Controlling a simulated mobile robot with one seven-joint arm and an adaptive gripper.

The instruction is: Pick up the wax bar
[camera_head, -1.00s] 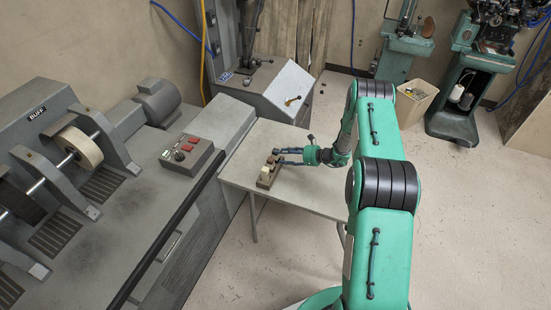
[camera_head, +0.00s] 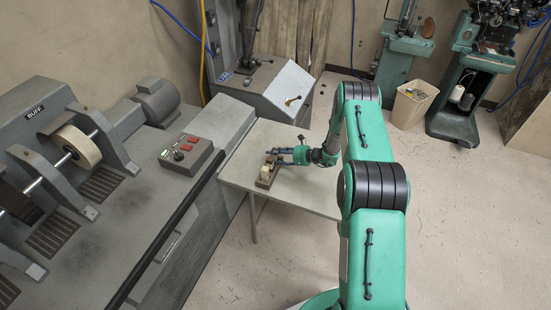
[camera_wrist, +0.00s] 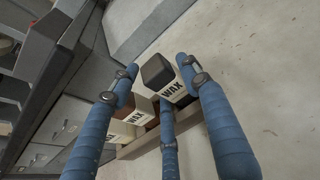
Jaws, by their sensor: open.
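In the wrist view, a wax bar with a black end (camera_wrist: 160,74) and a white band reading WAX stands between my gripper's fingers. A second bar with a brown end (camera_wrist: 136,107), also marked WAX, is beside it, and a pale one (camera_wrist: 118,132) lies beyond. They sit in a wooden holder (camera_wrist: 128,152), which also shows on the table in the head view (camera_head: 263,185). My three-fingered gripper (camera_wrist: 157,79) is open, its blue fingers spread around the black-ended bar. I cannot tell if they touch it. In the head view my gripper (camera_head: 277,156) is at the holder's far end.
The small grey table (camera_head: 308,187) is clear to the right of the holder. The buffing machine (camera_head: 140,200), with a control box (camera_head: 187,155), stands close on the left. A grey machine base (camera_head: 280,90) rises behind the table. A bin (camera_head: 412,104) stands at back right.

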